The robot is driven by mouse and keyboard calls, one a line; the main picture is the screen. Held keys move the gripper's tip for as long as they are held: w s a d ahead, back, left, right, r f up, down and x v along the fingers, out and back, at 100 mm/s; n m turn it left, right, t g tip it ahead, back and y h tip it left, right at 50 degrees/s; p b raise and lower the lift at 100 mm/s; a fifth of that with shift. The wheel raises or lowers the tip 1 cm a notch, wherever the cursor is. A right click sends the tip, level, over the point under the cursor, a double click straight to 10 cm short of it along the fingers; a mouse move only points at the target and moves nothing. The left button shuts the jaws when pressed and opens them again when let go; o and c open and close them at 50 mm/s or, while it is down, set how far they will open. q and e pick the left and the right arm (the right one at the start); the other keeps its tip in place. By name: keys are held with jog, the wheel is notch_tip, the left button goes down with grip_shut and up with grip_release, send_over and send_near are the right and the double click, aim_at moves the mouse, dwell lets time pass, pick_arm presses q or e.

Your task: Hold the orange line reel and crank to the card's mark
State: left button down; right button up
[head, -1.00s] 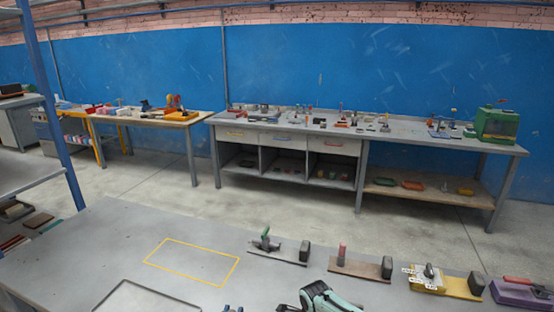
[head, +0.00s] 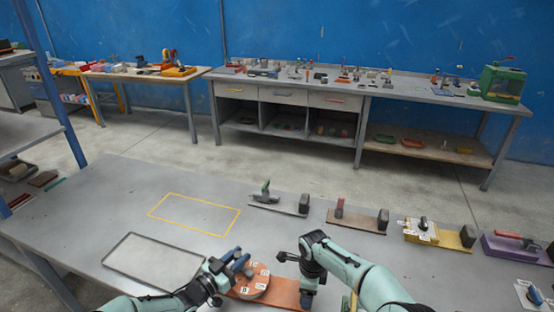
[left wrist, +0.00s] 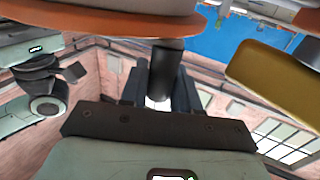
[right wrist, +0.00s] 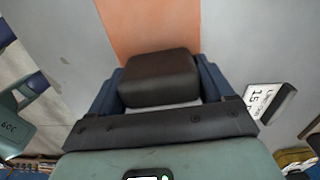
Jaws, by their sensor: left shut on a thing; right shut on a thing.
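The orange line reel (head: 262,281) sits on an orange base (head: 286,296) at the front of the grey table, with white number tags on its disc. My left gripper (head: 238,264) is shut on the reel's dark crank handle, which shows between the fingers in the left wrist view (left wrist: 167,62). My right gripper (head: 308,286) is shut on the dark block (right wrist: 158,78) at the right end of the orange base. A white card (right wrist: 266,101) stands to the right of the base in the right wrist view; its print is partly readable, with "15" on it.
A yellow outlined rectangle (head: 159,216) and a shallow grey tray (head: 113,266) lie to the left. Behind stand a green-handled fixture (head: 277,203), a brown one (head: 355,221), a yellow one (head: 455,240) and a purple one (head: 508,252).

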pick_arm(q)
jog(key=shift+w+d+r+m+g+h, duration=0.1)
jog(key=shift+w+d+m+g+h, duration=0.1)
jog(key=shift+m+g+h, duration=0.55)
jog(key=shift+w+d+m+g+h, duration=0.2)
jog(key=shift+m+g+h, duration=0.45)
jog(key=shift+g+h, duration=0.15)
jog(key=shift+d+m+g+h, duration=0.1)
jog(key=shift+m+g+h, duration=0.15)
jog(key=shift+m+g, duration=0.2)
jog(key=shift+w+d+m+g+h, duration=0.15)
jog(key=shift+d+m+g+h, duration=0.15)
jog(key=shift+m+g+h, duration=0.65)
jog(key=shift+w+d+m+g+h, duration=0.25)
jog(key=shift+m+g, duration=0.35)
jog(key=shift+g, duration=0.85)
jog(key=shift+s, duration=0.15)
jog(key=c, duration=0.9)
grip_release()
jog(key=shift+c, duration=0.2)
jog(key=shift+a+t, duration=0.1)
jog(key=shift+t, duration=0.2)
